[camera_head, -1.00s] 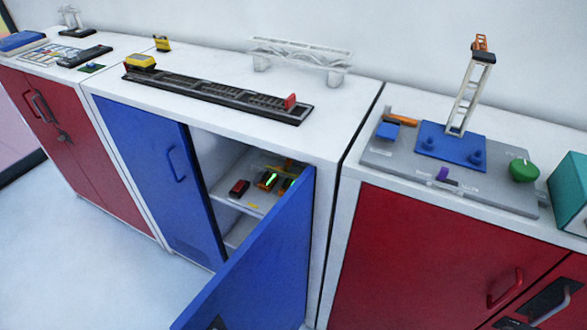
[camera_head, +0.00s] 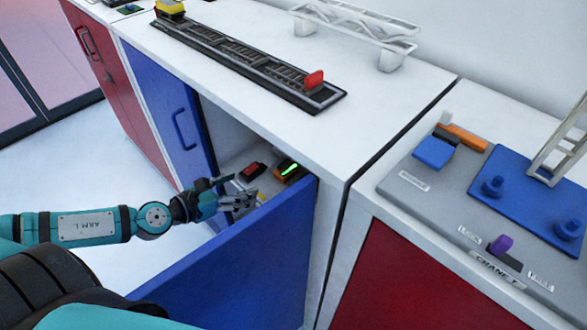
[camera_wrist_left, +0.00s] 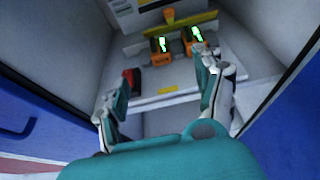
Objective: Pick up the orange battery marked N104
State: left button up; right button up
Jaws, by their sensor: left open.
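Two orange batteries with green lights stand side by side on the cabinet shelf in the left wrist view, a left one (camera_wrist_left: 161,58) and a right one (camera_wrist_left: 189,47). Their markings are too small to read, so I cannot tell which is N104. In the head view an orange battery with a green light (camera_head: 287,171) shows past the blue door's top edge. My left gripper (camera_head: 243,190) is at the cabinet opening, open and empty. In the left wrist view its fingers (camera_wrist_left: 163,72) are spread short of the batteries. My right gripper is not in view.
A red-and-black block (camera_head: 252,171) lies on the shelf, left of the batteries; it also shows by the left finger in the wrist view (camera_wrist_left: 130,80). The open blue door (camera_head: 245,265) stands right of my arm. Cabinet walls bound the opening; a yellow bar (camera_wrist_left: 182,21) is behind the batteries.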

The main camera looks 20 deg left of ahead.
pick_arm(q)
jog(key=w, duration=0.1)
jog(key=p, duration=0.3)
send_near(295, 162)
jog(key=shift+s+d+r, duration=0.1)
jog(key=shift+s+d, duration=0.05)
jog(key=shift+s, duration=0.05)
jog(key=shift+w+d+f, duration=0.15)
jog(key=shift+w+f, duration=0.1)
jog(key=shift+w, duration=0.15)
jog(key=x, duration=0.4)
jog(key=shift+w+f, duration=0.1)
jog(key=shift+w, duration=0.15)
jog(key=shift+w+f, duration=0.1)
jog(key=shift+w, duration=0.1)
jog(key=shift+s, duration=0.1)
jog(key=shift+c, duration=0.4)
jog(key=c, duration=1.3)
